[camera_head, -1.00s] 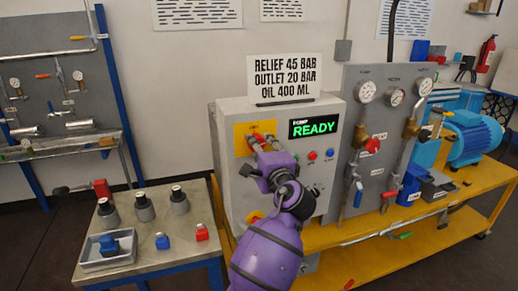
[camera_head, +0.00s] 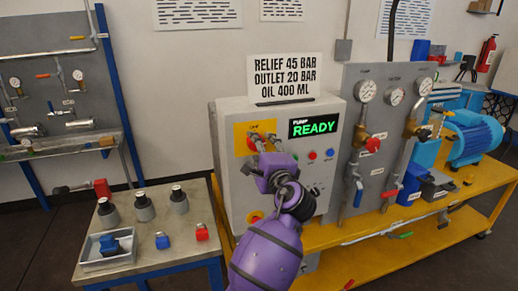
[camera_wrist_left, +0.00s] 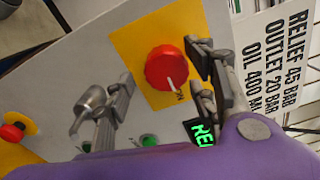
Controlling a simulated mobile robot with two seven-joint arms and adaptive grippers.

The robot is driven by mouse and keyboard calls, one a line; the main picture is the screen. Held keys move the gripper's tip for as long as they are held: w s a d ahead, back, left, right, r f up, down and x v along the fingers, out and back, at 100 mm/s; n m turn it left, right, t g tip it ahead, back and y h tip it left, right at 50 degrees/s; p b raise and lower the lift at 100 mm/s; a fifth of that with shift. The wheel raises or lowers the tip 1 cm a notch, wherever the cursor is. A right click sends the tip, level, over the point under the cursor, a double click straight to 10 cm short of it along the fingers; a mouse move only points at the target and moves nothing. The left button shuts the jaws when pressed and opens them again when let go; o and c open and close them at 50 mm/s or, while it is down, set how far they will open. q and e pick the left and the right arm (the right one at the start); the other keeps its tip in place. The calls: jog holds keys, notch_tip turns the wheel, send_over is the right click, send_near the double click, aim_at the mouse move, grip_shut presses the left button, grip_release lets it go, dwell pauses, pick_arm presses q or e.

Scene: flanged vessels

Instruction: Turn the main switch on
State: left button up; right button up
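The main switch is a red round knob (camera_wrist_left: 166,67) on a yellow plate on the grey control box. In the left wrist view its white mark points toward the lettering that reads ON. In the head view the knob (camera_head: 251,137) shows partly behind my left gripper (camera_head: 265,145). The left gripper is open. In the left wrist view its grey fingers stand apart on either side of the knob, and I see nothing held between them. Contact with the knob cannot be told. The box's display (camera_head: 314,126) reads READY in green. My right gripper is not in view.
A red button (camera_wrist_left: 13,132) on yellow and small buttons share the panel. A sign (camera_head: 284,79) stands on the box. Gauges and valves fill the grey panel (camera_head: 376,140) at right. A side table (camera_head: 150,259) at left holds several fittings and a tray.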

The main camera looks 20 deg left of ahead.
pick_arm(q)
jog(key=shift+r, duration=0.15)
jog(key=v, duration=1.2)
jog(key=w+d+f+n+t+h, duration=0.1)
jog(key=w+d+f+n+h, duration=0.2)
jog(key=d+f+h, duration=0.35)
jog(key=s+a+f+n+g+h, duration=0.1)
jog(key=s+f+n+h, duration=0.15)
jog(key=f, duration=0.45)
jog(key=s+a+f+n+h, duration=0.1)
jog(key=s+f, duration=0.2)
jog(key=f, duration=0.5)
jog(key=s+a+f+n+g, duration=0.2)
jog(key=s+a+f, duration=0.1)
jog(key=s+f, duration=0.5)
jog(key=s+a+f+n+g, duration=0.2)
jog(key=s+a+f, duration=0.2)
jog(key=s, duration=0.9)
jog(key=s+a+f+n+g, duration=0.2)
jog(key=s+a+f, duration=0.1)
jog(key=s+f, duration=0.7)
jog(key=shift+s+a+f, duration=0.2)
jog(key=shift+a+f, duration=0.15)
jog(key=shift+f, duration=0.55)
